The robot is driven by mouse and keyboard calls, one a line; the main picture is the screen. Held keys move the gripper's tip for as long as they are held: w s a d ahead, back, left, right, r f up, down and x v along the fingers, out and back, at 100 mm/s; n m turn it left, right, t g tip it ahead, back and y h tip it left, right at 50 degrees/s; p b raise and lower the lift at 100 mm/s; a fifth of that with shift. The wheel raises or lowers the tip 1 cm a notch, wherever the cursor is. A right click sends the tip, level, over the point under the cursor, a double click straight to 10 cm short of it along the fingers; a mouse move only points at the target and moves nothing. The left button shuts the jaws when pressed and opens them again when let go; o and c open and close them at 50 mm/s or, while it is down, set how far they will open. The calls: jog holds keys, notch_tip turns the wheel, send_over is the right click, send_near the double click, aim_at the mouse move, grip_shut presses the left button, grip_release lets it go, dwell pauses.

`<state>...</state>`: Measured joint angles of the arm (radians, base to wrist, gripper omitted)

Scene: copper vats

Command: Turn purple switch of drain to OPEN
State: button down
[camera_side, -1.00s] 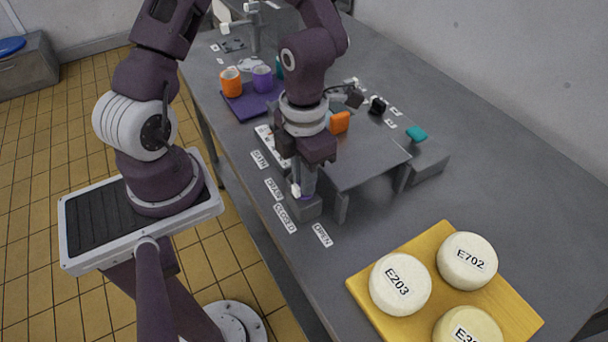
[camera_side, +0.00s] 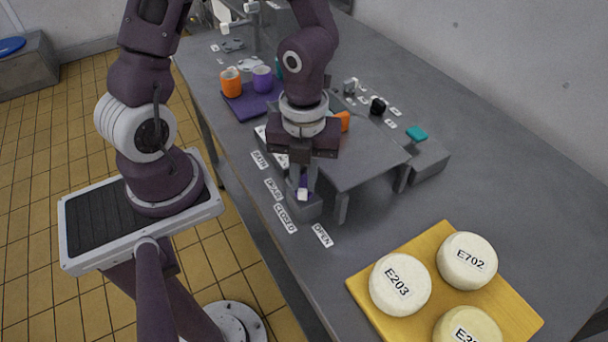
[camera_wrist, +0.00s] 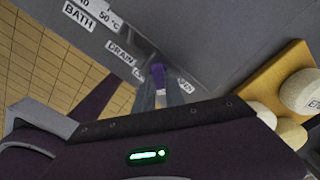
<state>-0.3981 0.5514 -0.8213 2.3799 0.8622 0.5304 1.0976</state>
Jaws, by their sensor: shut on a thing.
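The purple switch (camera_side: 303,182) stands on a small grey block (camera_side: 303,207) at the table's front edge, in the side view. The labels DRAIN (camera_side: 274,189), CLOSED (camera_side: 285,218) and OPEN (camera_side: 322,235) lie in front of it. My gripper (camera_side: 303,186) points down over the block with its fingers on either side of the switch, shut on it. In the wrist view the purple switch (camera_wrist: 158,75) shows between the two grey fingers (camera_wrist: 160,95), with a pale tip below it. The fingers hide part of the switch and of the labels.
A raised grey platform (camera_side: 365,160) stands right behind the switch, with an orange switch (camera_side: 343,121) partly hidden by my arm. A teal switch (camera_side: 416,133) and black knob (camera_side: 378,105) are farther right. A yellow board (camera_side: 360,288) with cheeses lies at front right.

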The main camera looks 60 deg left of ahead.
aim_at(304, 183)
jog(key=n, duration=0.3)
jog(key=shift+n, duration=2.2)
jog(key=c, duration=1.4)
grip_release()
notch_tip(304, 183, up, 6)
jog(key=shift+w+r, duration=0.1)
jog(key=shift+r, duration=0.45)
